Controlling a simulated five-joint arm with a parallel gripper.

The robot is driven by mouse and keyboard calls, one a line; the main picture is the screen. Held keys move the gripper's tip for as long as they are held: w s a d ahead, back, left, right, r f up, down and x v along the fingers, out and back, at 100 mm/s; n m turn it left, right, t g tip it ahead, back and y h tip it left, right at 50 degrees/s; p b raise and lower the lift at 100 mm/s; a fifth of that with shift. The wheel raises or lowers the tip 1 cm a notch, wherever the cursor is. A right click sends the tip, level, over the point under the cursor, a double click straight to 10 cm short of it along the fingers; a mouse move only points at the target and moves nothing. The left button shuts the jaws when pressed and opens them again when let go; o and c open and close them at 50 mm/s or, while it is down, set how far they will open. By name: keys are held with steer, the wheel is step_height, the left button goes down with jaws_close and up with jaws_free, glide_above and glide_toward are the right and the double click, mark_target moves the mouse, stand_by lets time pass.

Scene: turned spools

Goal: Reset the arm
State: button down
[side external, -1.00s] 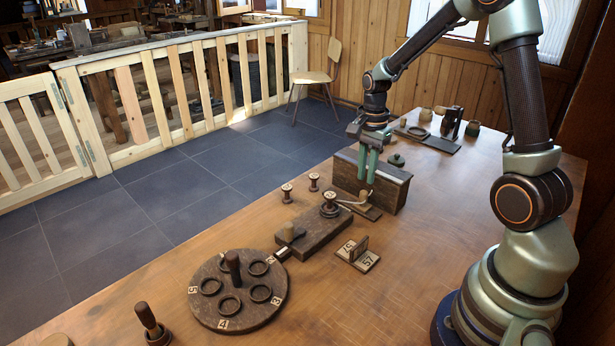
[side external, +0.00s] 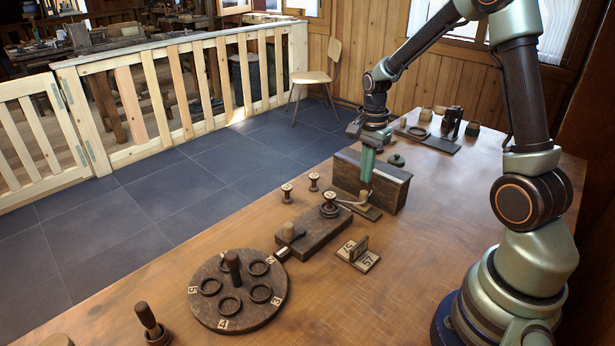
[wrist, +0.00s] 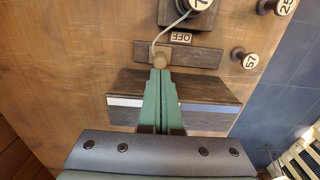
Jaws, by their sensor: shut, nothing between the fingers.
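My gripper (side external: 367,166) has green fingers, pressed together and empty. It hangs over the near side of a dark wooden box with a pale strip on top (side external: 388,168). In the wrist view the shut fingers (wrist: 160,76) point down across the box (wrist: 212,92), with their tips close to a round wooden knob (wrist: 163,61) on a cord. I cannot tell whether the tips touch anything.
A round disc (side external: 208,312) with several rings stands front left. A wooden block (side external: 314,232) carries a spool (side external: 329,205); two more spools (side external: 287,193) (side external: 313,182) stand behind it.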

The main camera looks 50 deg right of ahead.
stand_by(0.6)
steer(key=shift+r, duration=2)
